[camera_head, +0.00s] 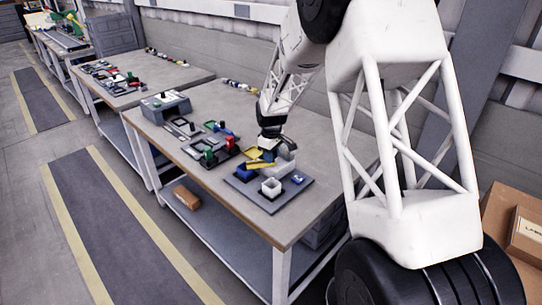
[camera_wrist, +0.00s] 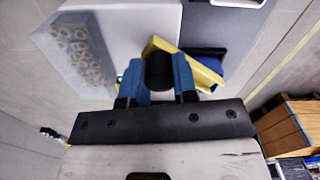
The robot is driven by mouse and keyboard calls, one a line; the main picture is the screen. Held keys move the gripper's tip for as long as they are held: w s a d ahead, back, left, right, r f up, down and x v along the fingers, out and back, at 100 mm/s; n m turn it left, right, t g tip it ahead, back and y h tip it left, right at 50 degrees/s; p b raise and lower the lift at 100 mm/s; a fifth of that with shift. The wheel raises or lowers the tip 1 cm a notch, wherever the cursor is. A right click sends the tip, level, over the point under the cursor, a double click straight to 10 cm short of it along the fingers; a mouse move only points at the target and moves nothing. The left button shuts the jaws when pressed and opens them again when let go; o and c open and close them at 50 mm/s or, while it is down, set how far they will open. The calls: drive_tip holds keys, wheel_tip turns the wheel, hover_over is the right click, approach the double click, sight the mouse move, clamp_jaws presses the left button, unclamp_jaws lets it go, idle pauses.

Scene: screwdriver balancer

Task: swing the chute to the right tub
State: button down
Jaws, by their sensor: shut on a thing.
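The yellow chute (camera_head: 261,165) sits at the near end of the bench in the head view; it also shows in the wrist view (camera_wrist: 207,77). My gripper (camera_wrist: 160,78) is shut on a black knob (camera_wrist: 159,70) beside the yellow chute. In the head view my gripper (camera_head: 268,146) is above the chute, and the knob is hidden. A dark blue tub (camera_head: 244,174) lies left of a white tub (camera_head: 271,188). In the wrist view the chute partly covers the blue tub (camera_wrist: 214,58). Which tub its outlet faces is hard to tell.
The tubs stand on a dark grey board (camera_head: 270,206). A clear bin with several rings (camera_wrist: 80,55) shows in the wrist view. Red and green parts (camera_head: 214,152) and a grey box (camera_head: 166,105) lie farther along the bench. The bench's front edge is clear.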

drive_tip(key=n, duration=0.4)
drive_tip(key=shift+n, duration=0.3)
drive_tip(key=n, duration=0.4)
drive_tip(key=shift+n, duration=0.3)
drive_tip(key=n, duration=0.4)
drive_tip(key=shift+n, duration=2.2)
drive_tip(key=c, duration=0.9)
unclamp_jaws()
drive_tip(key=shift+r, duration=0.1)
